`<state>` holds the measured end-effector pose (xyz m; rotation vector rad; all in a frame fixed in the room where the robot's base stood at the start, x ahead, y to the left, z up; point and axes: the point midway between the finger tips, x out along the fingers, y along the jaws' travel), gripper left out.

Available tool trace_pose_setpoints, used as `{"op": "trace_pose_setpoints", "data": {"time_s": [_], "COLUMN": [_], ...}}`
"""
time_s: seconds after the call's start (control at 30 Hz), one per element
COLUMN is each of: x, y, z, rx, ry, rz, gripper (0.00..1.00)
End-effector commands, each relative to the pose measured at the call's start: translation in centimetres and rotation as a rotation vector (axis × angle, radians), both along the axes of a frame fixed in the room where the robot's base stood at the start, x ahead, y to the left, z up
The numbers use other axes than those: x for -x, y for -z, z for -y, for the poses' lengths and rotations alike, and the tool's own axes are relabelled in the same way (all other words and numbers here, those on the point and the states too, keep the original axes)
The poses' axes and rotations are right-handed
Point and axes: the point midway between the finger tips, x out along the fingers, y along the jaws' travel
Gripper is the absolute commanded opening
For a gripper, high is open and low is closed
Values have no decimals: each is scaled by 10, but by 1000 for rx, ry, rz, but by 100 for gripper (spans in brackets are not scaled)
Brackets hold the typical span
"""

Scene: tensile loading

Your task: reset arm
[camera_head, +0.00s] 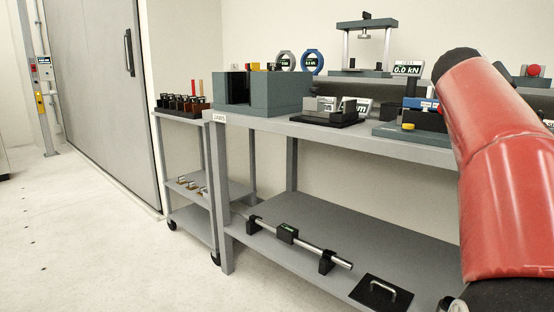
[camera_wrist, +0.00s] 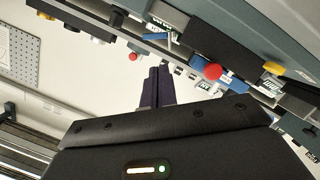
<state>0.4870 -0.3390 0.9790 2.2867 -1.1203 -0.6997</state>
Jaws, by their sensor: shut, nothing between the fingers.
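My arm, with a red cover, fills the right side of the head view; my gripper is out of sight there. In the wrist view my gripper (camera_wrist: 157,86) points away from the camera with its two dark fingers together. It is shut with nothing between the fingers. The fingers are apart from the bench equipment, which shows tilted beyond them. A red knob (camera_wrist: 213,71) and a yellow knob (camera_wrist: 274,68) show to the right of the fingertips.
A grey workbench (camera_head: 390,147) carries a dark block fixture (camera_head: 280,92), a load frame (camera_head: 365,45) and a 0.0 kN display (camera_head: 407,68). Its lower shelf (camera_head: 310,228) holds a metal bar (camera_head: 313,252) and a black plate (camera_head: 368,295). A small cart (camera_head: 190,185) stands left. The left floor is clear.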

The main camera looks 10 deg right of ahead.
Motion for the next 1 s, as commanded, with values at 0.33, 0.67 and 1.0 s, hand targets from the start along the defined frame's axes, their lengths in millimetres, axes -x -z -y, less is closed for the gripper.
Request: {"op": "trace_pose_setpoints", "data": {"time_s": [0.33,0.67,1.0], "x": [56,170,212], "y": [124,260,305], "z": [-168,-310,-340], "rx": [-471,-809,-895], "ry": [-287,-453,-475], "rz": [-137,-366,-446], "gripper": [0,0,0]}}
